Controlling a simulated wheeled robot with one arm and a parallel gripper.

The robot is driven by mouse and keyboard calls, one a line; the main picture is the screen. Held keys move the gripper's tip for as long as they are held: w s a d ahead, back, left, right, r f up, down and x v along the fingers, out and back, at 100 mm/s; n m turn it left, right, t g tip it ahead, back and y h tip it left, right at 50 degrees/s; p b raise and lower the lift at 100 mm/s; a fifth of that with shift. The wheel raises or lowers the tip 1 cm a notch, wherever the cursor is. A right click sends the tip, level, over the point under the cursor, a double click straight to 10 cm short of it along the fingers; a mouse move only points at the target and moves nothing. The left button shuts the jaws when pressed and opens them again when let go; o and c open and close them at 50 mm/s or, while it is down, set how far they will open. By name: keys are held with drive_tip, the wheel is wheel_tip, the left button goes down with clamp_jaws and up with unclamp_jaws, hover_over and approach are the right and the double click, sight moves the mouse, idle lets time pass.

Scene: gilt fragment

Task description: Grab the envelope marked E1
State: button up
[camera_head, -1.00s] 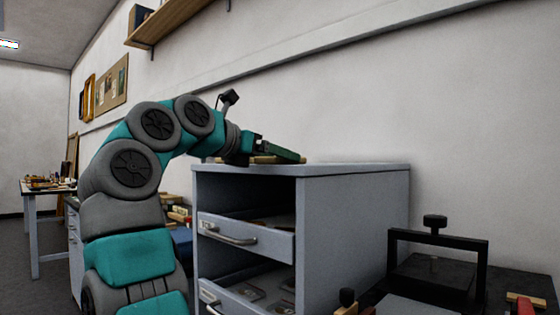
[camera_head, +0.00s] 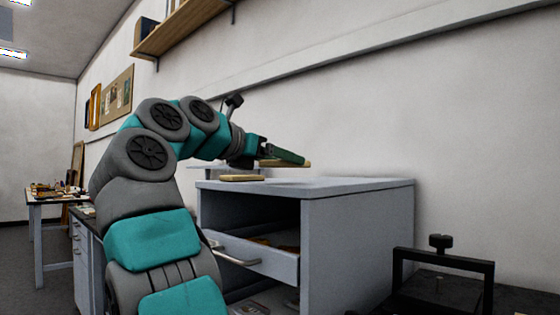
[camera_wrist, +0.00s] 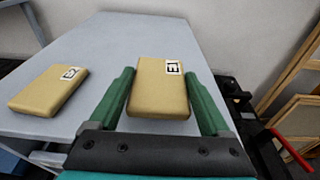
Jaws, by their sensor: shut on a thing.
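My gripper (camera_wrist: 160,92) is shut on the tan, padded-looking envelope marked E1 (camera_wrist: 158,88), one green finger along each side. Its white label is near the far end. In the head view, my gripper (camera_head: 283,156) holds this envelope (camera_head: 295,163) roughly level, with a gap between it and the grey cabinet top (camera_head: 340,185). A second tan envelope, its label seeming to read E2 (camera_wrist: 47,90), lies on the cabinet top to the left in the wrist view. In the head view it lies below my gripper (camera_head: 241,178).
The grey cabinet (camera_head: 355,240) has an open drawer (camera_head: 255,255) at its front. A black press-like frame (camera_head: 440,262) stands at the lower right. A wooden wall shelf (camera_head: 185,28) hangs high above. A cluttered worktable (camera_head: 50,195) stands far left. Much of the cabinet top is bare.

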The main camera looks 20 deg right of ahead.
drive_tip(key=s+d+b, duration=0.2)
drive_tip(key=s+b, duration=0.1)
drive_tip(key=s, duration=0.4)
drive_tip(key=s+d+r+b, duration=0.1)
drive_tip(key=s+d+b, duration=0.2)
drive_tip(key=s, duration=0.5)
drive_tip(key=shift+r, duration=0.25)
